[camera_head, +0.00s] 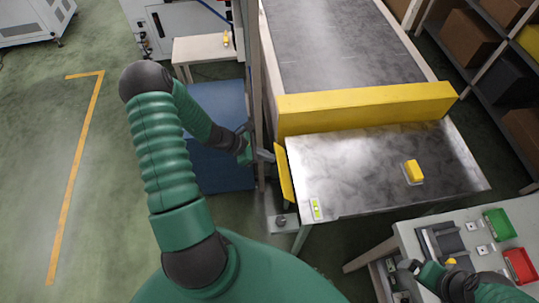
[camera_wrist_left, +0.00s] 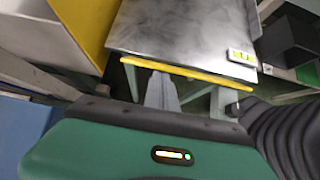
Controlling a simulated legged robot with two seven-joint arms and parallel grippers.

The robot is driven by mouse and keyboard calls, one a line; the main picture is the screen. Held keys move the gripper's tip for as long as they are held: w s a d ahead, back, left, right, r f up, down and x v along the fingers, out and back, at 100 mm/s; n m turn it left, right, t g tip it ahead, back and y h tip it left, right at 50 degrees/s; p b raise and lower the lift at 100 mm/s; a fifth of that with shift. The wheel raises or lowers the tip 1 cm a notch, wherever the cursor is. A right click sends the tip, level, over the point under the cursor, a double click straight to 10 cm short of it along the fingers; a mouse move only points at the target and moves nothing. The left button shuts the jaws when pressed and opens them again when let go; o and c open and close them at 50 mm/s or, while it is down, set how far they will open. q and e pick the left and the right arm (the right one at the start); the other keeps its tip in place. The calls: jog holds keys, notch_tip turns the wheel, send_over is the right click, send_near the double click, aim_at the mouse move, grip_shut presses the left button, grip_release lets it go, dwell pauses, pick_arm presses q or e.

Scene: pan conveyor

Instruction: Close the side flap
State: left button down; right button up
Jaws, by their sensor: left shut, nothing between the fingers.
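The side flap (camera_head: 284,173) is a narrow yellow panel along the left edge of the metal table (camera_head: 350,165). In the head view it stands out from the edge at a slant. In the left wrist view the flap (camera_wrist_left: 185,73) shows as a thin yellow strip along the table edge. My left gripper (camera_head: 266,156) is shut and empty, just left of the flap's far end. Its grey fingers (camera_wrist_left: 162,92) point at the strip in the wrist view; I cannot tell whether they touch it. My right gripper (camera_head: 408,268) is at the bottom right, its fingers unclear.
A tall yellow barrier (camera_head: 365,106) crosses the table's back, before the grey conveyor (camera_head: 340,45). A yellow block (camera_head: 413,170) lies on the table. A grey post (camera_head: 256,100) stands close to my left gripper. A side bench (camera_head: 405,235) with green and red bins is at right.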

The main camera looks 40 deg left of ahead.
aim_at(279, 157)
pick_arm(q)
jog(key=d+r+p, duration=0.1)
jog(key=w+d+r+g+y+p, duration=0.1)
jog(key=g+p, duration=0.1)
jog(key=shift+w+d+r+y+p, duration=0.3)
jog(key=shift+d+r+y+p, duration=0.05)
jog(key=shift+d+r+y, duration=0.05)
jog(key=shift+w+g+y+p, duration=0.2)
jog(key=shift+g+y+p, duration=0.1)
jog(key=shift+w+a+f, duration=0.1)
jog(key=shift+w+a, duration=0.05)
jog(key=shift+w+a+p, duration=0.15)
jog(key=shift+w+p, duration=0.25)
jog(key=shift+p, duration=0.1)
jog(key=shift+w+d, duration=0.1)
jog(key=shift+d, duration=0.1)
jog(key=shift+w+d+r, duration=0.15)
jog(key=shift+d+r, duration=0.05)
jog(key=shift+d, duration=0.45)
jog(key=shift+a, duration=0.15)
pick_arm(e)
notch_tip(279, 157, up, 7)
jog(key=d, duration=0.1)
jog(key=shift+s, duration=0.15)
jog(key=shift+d, duration=0.15)
